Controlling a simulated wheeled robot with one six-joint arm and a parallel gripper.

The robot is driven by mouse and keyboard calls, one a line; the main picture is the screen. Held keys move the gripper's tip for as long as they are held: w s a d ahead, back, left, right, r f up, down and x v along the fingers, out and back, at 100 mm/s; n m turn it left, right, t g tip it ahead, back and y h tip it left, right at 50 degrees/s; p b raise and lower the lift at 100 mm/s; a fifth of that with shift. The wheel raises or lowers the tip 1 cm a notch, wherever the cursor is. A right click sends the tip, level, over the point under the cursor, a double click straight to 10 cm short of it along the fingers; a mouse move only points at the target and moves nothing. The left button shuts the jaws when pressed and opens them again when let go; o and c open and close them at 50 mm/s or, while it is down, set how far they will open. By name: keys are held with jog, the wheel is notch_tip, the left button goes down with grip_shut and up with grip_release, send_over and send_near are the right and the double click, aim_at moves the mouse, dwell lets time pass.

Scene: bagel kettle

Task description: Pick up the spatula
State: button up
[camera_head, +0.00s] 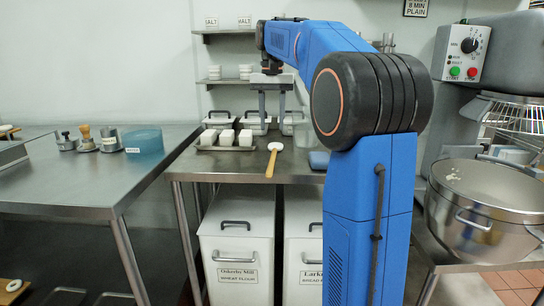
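The spatula (271,164) lies on the steel table in the middle of the view. It has a tan handle pointing towards the front edge and a pale round head at the far end. My gripper (272,117) hangs fingers-down above the back part of the table, higher in the picture than the spatula and apart from it. Its two grey fingers are spread, with nothing seen between them. How far it is above the table is hard to tell.
A tray (208,148) with several white blocks stands left of the spatula. Lidded bins (255,115) stand behind. A blue item (318,160) lies to the right, partly hidden by my arm. Wall shelves (225,81) hang behind my gripper. A mixer bowl (480,205) stands far right.

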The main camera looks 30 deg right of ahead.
send_over(273, 157)
jog(key=f, duration=0.5)
jog(key=shift+w+f, duration=0.25)
jog(key=shift+w, duration=0.05)
jog(key=shift+s+f, duration=0.15)
jog(key=shift+f, duration=1.2)
jog(key=shift+s+f, duration=0.1)
jog(key=shift+f, duration=1.25)
grip_shut()
